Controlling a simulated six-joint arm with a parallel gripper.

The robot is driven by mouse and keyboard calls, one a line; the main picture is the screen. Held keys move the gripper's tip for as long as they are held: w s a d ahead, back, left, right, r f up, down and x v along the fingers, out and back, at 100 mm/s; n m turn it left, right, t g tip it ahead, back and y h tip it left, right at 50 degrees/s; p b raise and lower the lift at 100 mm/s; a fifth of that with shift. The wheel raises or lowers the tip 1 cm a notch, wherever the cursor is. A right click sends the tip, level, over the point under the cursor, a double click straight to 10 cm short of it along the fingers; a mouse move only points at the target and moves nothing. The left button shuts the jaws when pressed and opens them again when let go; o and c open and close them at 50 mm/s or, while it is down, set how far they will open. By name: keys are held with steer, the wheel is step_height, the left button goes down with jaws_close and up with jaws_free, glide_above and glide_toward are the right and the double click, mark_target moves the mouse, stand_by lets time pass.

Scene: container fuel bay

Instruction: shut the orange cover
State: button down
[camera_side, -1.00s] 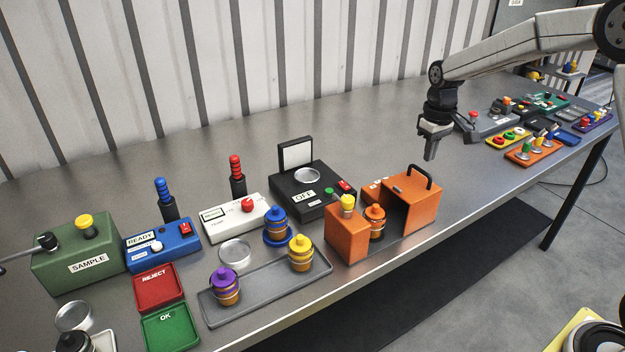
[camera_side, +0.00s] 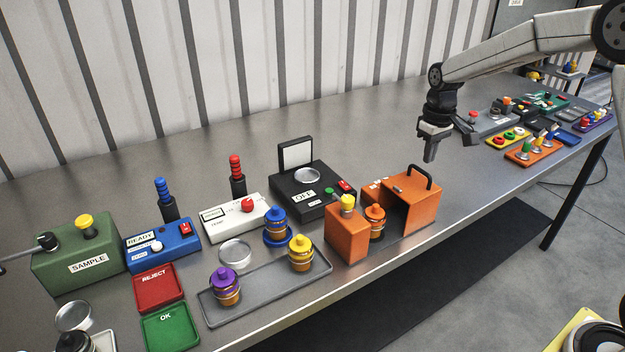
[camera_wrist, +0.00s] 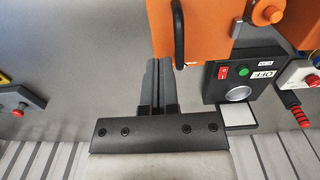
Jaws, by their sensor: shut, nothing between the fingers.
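The orange cover (camera_side: 413,206) is a box-like hood with a black handle (camera_side: 421,176) on top. It stands apart from the orange block (camera_side: 347,236) on its left, with a gap between them. An orange canister (camera_side: 375,219) with dark bands stands in that gap. My gripper (camera_side: 430,154) is shut and empty, above the table behind and slightly right of the cover, not touching it. In the wrist view my shut fingers (camera_wrist: 160,84) point toward the orange cover (camera_wrist: 195,28), with its black handle (camera_wrist: 179,35) just ahead of them.
A black box marked OFF (camera_side: 312,191) with a raised lid stands left behind the cover. A grey tray (camera_side: 265,291) with purple-topped and yellow-topped canisters lies to the left. Coloured control panels (camera_side: 537,149) stand at the right.

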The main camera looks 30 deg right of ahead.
mark_target(423, 179)
steer(key=shift+f, duration=1.7)
steer(key=shift+a, duration=0.15)
steer(key=a, duration=1)
steer(key=shift+a, duration=0.25)
stand_by(1.5)
steer(key=shift+d, duration=0.4)
steer(key=shift+r, duration=0.1)
step_height(423, 179, up, 8)
stand_by(1.4)
